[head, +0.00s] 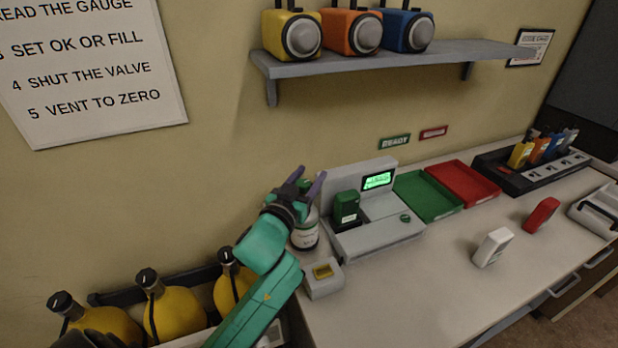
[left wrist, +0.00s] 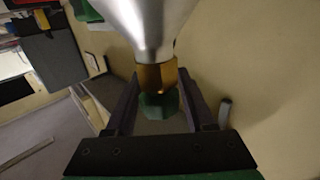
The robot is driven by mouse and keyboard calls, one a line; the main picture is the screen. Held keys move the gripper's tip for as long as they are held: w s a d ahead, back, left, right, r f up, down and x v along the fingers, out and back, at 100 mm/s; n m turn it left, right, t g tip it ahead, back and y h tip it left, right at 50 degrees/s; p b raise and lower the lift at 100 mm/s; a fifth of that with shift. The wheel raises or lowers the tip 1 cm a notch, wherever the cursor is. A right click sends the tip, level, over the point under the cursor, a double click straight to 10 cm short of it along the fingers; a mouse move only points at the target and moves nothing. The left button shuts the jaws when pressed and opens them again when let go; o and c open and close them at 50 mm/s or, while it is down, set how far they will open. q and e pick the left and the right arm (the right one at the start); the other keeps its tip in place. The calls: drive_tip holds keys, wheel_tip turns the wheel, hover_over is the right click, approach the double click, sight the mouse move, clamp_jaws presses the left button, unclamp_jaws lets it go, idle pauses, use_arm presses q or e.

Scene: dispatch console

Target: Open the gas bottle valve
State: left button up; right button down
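The gas bottle (head: 306,238) stands upright at the left end of the console, partly hidden behind my left arm. In the left wrist view its silver shoulder (left wrist: 150,25) tapers to a brass collar (left wrist: 157,76) with a green valve knob (left wrist: 158,105) on it. My left gripper (head: 309,178) is at the top of the bottle. In the left wrist view the left gripper (left wrist: 160,108) has its fingers apart, one on each side of the knob, with gaps visible on both sides. My right gripper is not in view.
The grey console (head: 375,236) with a lit green screen (head: 378,180) stands just right of the gripper. A small box (head: 323,279) is in front of the bottle. Yellow bottles (head: 172,312) stand in a rack at lower left. A shelf (head: 400,60) hangs above.

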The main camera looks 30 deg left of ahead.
use_arm(q)
drive_tip(key=shift+o, duration=0.5)
drive_tip(key=shift+s+f, duration=0.1)
drive_tip(key=shift+s, duration=0.1)
drive_tip(key=s, duration=0.1)
drive_tip(key=s+b, duration=0.1)
drive_tip(key=s, duration=0.1)
drive_tip(key=s+b, duration=0.1)
drive_tip(key=s, duration=0.1)
drive_tip(key=shift+d+f, duration=0.15)
drive_tip(key=shift+f, duration=0.1)
drive_tip(key=s+p, duration=0.4)
drive_tip(key=s, duration=0.5)
drive_tip(key=shift+d+r+p, duration=0.3)
drive_tip(key=shift+r+p, duration=0.05)
drive_tip(key=shift+p, duration=0.05)
